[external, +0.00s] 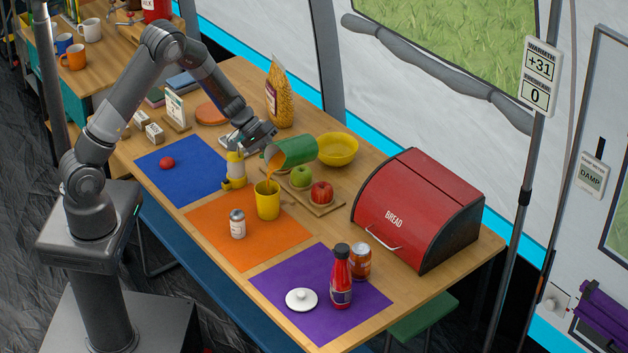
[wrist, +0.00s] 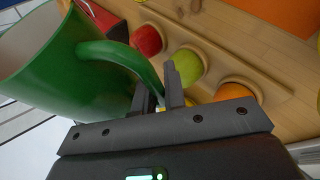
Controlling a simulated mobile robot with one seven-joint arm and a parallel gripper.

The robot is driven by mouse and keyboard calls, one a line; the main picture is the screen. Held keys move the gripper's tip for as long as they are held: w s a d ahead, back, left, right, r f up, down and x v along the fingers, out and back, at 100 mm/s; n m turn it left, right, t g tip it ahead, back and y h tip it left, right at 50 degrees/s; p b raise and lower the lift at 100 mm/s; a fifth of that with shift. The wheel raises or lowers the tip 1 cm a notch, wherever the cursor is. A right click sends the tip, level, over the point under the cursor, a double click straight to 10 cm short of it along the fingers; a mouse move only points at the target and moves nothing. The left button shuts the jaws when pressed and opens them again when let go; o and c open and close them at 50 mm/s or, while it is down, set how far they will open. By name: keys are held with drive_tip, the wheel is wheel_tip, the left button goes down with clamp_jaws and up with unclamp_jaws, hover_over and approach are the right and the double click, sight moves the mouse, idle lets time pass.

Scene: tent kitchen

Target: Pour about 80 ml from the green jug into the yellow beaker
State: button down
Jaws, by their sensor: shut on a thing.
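The green jug (external: 294,151) is tilted well over in the external view, and an orange-brown stream runs from its lip down into the yellow beaker (external: 267,205). The beaker stands upright on the orange mat (external: 222,238), near its back edge. My gripper (external: 268,142) is shut on the jug's handle and holds the jug above and behind the beaker. In the wrist view the green jug (wrist: 55,60) fills the left side, and its handle runs between the fingers of my gripper (wrist: 160,95). The liquid level inside the beaker is hidden.
A yellow bowl (external: 337,149) and red bread bin (external: 417,208) are to the right.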

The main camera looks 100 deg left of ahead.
drive_tip(key=shift+a+n+t+p, duration=0.25)
drive_tip(key=shift+n+t+p, duration=0.05)
drive_tip(key=shift+t+p, duration=0.15)
drive_tip(key=shift+r+p, duration=0.1)
drive_tip(key=shift+p, duration=0.2)
drive_tip(key=shift+a+n+t+p, duration=0.25)
drive_tip(key=shift+n+t+p, duration=0.2)
drive_tip(key=shift+t, duration=0.2)
drive_tip(key=shift+w+p, duration=0.15)
drive_tip(key=shift+p, duration=0.15)
drive_tip(key=shift+a+t+h+p, duration=0.15)
drive_tip(key=shift+t+h+p, duration=0.3)
drive_tip(key=shift+t, duration=0.25)
drive_tip(key=shift+r, duration=0.15)
drive_tip(key=shift+p, duration=0.55)
drive_tip(key=shift+r+t, duration=0.1)
drive_tip(key=shift+t, duration=0.2)
drive_tip(key=shift+r, duration=0.35)
